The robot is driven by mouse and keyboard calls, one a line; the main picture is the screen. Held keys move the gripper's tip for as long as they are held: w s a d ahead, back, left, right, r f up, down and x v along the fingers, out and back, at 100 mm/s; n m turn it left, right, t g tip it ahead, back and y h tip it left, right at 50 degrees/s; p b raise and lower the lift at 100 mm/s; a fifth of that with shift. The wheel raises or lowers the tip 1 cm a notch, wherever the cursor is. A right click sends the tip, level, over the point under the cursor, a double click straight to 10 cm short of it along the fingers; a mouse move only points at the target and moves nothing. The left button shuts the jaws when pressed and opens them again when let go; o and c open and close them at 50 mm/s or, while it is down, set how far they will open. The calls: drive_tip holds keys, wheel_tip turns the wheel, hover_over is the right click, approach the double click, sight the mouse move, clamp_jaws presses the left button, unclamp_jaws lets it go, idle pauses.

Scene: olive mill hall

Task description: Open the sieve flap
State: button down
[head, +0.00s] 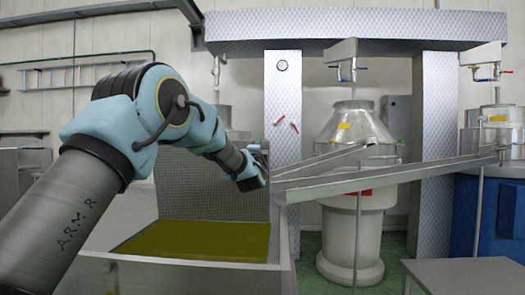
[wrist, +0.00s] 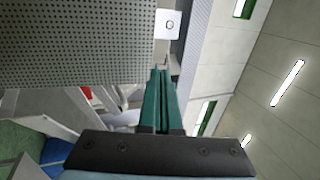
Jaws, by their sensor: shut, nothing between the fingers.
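The sieve flap is a grey perforated panel (head: 205,190) standing steeply at the back of a metal trough in the head view. Below it, yellow-green contents (head: 200,240) show in the open trough. In the wrist view the perforated panel (wrist: 75,45) fills the upper left. A small white plate with a round mark (wrist: 168,24) is beside its right edge. My gripper (wrist: 160,72) has its green fingers closed together, empty, close to the panel's lower right corner. I cannot tell whether they touch it. In the head view my arm partly hides the panel.
A long metal chute (head: 390,170) runs to the right from near my gripper. A conical steel vessel (head: 352,130) and a blue tank (head: 490,225) stand beyond it. The trough's front rim (head: 190,262) is close by. A low table (head: 460,275) is at bottom right.

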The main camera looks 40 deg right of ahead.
drive_tip(key=r+b+v, duration=0.2)
drive_tip(key=b+v, duration=0.2)
drive_tip(key=v, duration=0.6)
drive_tip(key=shift+s+a, duration=0.3)
drive_tip(key=shift+s, duration=0.05)
drive_tip(key=shift+r, duration=0.1)
